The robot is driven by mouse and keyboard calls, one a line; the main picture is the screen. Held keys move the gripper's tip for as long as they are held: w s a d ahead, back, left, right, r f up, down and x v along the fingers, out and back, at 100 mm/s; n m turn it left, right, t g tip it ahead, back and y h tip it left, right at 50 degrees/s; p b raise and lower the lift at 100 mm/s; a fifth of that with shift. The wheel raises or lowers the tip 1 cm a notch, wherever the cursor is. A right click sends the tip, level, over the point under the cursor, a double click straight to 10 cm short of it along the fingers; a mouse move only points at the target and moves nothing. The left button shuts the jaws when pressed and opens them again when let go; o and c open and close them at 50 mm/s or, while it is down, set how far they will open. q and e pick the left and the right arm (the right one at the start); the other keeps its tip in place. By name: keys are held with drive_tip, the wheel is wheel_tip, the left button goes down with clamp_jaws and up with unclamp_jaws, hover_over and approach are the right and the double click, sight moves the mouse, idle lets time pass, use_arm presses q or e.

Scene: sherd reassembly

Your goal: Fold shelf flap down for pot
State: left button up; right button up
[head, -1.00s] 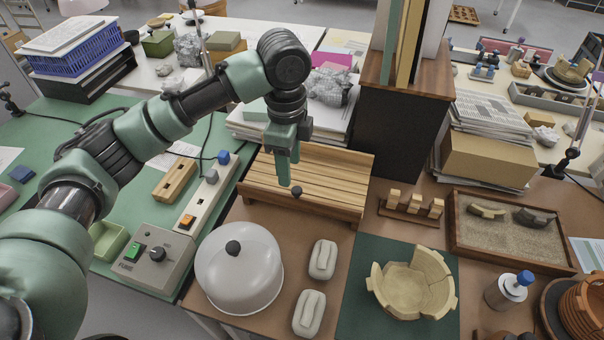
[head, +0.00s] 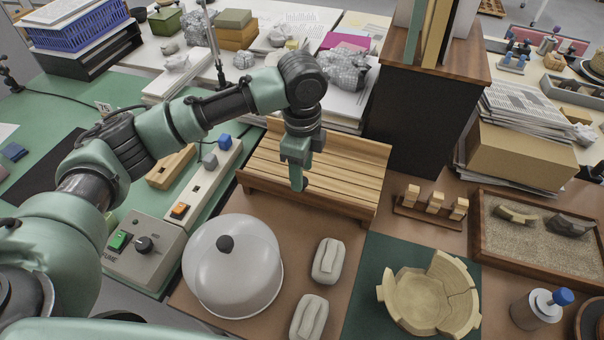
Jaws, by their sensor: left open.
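The slatted wooden shelf (head: 335,174) stands at the back of the brown bench, left of the dark cabinet. Its slatted face slopes or lies back from a front edge; I cannot tell its exact angle. My left gripper (head: 298,182) points down at the shelf's front edge and is open. The gripper covers the place where the shelf's small dark knob was seen, and I cannot tell whether they touch. The pot (head: 420,298), a pale broken bowl with a jagged rim, sits on a dark green mat (head: 376,262) at the front right. My right gripper is out of view.
A white dome with a dark knob (head: 232,273) and two pale blocks (head: 328,261) stand in front of the shelf. A rack of small wooden blocks (head: 430,208) is to the right. The dark cabinet (head: 412,115) closely borders the shelf. A sand tray (head: 545,240) lies further right.

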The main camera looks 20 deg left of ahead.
use_arm(q)
drive_tip(key=shift+w+f, duration=0.1)
drive_tip(key=shift+f, duration=1)
clamp_jaws()
idle(0.6)
